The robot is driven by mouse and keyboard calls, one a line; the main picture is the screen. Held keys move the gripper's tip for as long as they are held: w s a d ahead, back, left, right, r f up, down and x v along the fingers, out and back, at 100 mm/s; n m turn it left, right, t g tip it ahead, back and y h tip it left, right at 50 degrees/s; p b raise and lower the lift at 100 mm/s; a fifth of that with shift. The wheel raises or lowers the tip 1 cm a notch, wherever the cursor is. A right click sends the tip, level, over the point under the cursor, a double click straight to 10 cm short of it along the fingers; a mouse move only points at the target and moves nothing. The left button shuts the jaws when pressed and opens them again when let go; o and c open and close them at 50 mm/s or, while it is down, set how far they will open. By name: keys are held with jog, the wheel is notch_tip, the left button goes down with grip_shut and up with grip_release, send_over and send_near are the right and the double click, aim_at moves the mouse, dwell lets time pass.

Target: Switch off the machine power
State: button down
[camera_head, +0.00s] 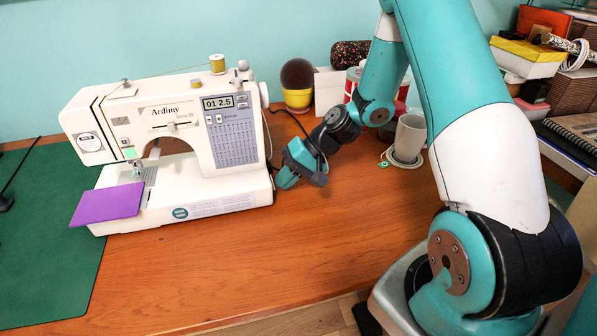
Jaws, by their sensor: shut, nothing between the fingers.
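A white sewing machine (185,110) stands on the wooden table at the left. Its small display (218,103) is lit and reads "01 2.5". A purple cloth (108,205) lies on the front left of its bed. My gripper (282,184) is shut and empty, close to the right end of the machine near its base. I cannot tell whether it touches the machine. The power switch is not visible; the machine's right side faces away from this view.
A green mat (60,260) lies under the machine's left part. Boxes (525,57) and notebooks (575,135) fill the right. The table front is clear.

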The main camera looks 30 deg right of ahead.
jog(key=shift+a+f, duration=0.15)
jog(key=shift+w+a+f+y+b, duration=0.1)
jog(key=shift+a+y+b, duration=0.05)
jog(key=shift+y+b, duration=0.25)
jog(key=shift+r+p, duration=1)
